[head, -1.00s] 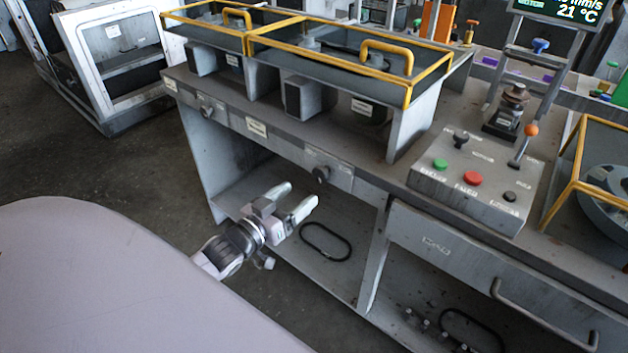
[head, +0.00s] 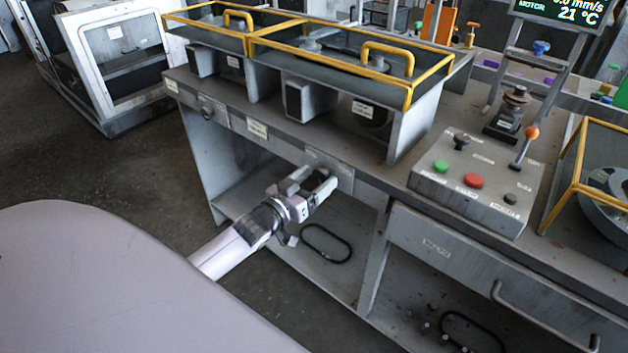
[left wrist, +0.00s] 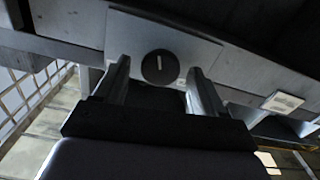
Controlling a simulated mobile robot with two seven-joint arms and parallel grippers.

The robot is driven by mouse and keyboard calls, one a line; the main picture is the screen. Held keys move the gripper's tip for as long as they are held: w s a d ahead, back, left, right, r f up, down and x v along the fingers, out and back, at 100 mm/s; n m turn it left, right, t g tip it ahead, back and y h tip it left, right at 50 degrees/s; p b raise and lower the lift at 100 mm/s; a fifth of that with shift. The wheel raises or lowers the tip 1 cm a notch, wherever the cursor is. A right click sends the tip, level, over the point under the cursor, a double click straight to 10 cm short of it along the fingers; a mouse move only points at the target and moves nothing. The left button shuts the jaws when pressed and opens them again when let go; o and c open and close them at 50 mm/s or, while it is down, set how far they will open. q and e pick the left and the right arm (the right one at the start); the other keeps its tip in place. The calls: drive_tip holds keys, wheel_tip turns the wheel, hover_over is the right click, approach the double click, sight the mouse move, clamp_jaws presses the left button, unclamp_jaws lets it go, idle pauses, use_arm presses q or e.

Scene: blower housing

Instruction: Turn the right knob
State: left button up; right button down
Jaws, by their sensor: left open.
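The right knob (left wrist: 160,67) is a round black dial with a white mark, on a light plate (left wrist: 190,38) on the bench front. In the head view the knob is mostly hidden by my left gripper (head: 322,180). In the left wrist view my left gripper (left wrist: 162,85) is open, one finger on each side of the knob. I cannot tell whether the fingers touch it. The left knob (head: 205,106) sits on the bench front farther left in the head view. My right gripper is in no view.
Above the knobs is a bench top with yellow-framed guards (head: 352,57). A control box (head: 475,185) with green and red buttons stands to the right. A drawer handle (head: 540,318) sticks out at lower right. The shelf below holds a black loop (head: 326,243).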

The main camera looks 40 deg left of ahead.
use_arm(q)
drive_tip(key=c, duration=1.1)
drive_tip(key=shift+o, duration=0.2)
drive_tip(key=shift+m, duration=0.3)
drive_tip(key=m, duration=0.2)
drive_tip(key=shift+m+p, duration=0.3)
drive_tip(key=shift+p, duration=0.05)
drive_tip(key=shift+m, duration=2)
drive_tip(key=shift+d, duration=0.1)
drive_tip(key=o, duration=1.1)
drive_tip(key=shift+c, duration=0.2)
